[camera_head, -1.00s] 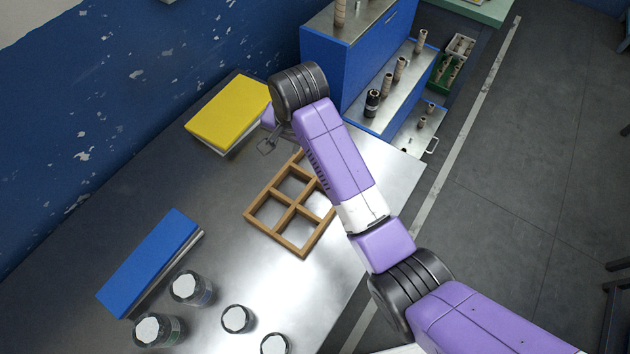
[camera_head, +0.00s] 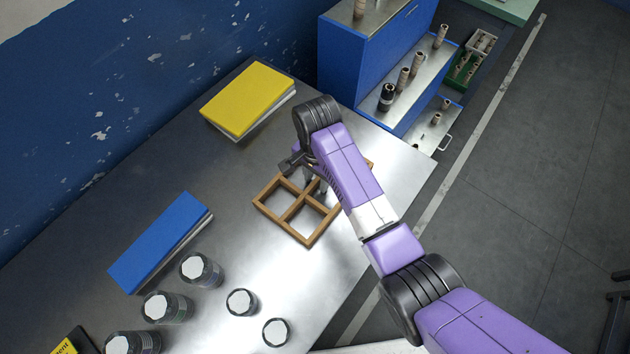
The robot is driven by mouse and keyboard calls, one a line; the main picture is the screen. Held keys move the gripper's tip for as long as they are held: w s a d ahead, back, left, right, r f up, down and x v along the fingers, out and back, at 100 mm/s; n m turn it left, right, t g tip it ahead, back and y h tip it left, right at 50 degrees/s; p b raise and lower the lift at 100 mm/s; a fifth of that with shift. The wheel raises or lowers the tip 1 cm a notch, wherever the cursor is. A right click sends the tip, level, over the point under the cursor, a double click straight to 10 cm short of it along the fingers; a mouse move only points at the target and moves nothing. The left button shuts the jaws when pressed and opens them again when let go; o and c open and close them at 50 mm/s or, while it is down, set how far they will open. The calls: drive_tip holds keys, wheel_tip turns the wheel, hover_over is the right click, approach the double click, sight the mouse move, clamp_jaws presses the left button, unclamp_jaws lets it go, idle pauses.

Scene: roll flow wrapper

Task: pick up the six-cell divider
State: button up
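The six-cell divider (camera_head: 294,231) is a brown wooden grid lying flat on the metal table. Its near-left cells show, and its right part is partly hidden behind my purple arm. My gripper (camera_head: 316,187) is over the divider's far side, pointing down, with its fingers near the bars. My wrist hides part of the fingers. I cannot tell whether they touch the divider or how far apart they are.
A yellow book (camera_head: 247,97) lies behind the divider and a blue book (camera_head: 160,242) to its left. Several lidded jars (camera_head: 241,302) stand at the front left. A blue cabinet (camera_head: 345,62) with spools stands at the back. The metal table (camera_head: 215,178) is clear between the books and divider.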

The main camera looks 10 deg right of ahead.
drive_tip(key=shift+f, duration=0.2)
clamp_jaws()
drive_tip(key=shift+r, duration=0.1)
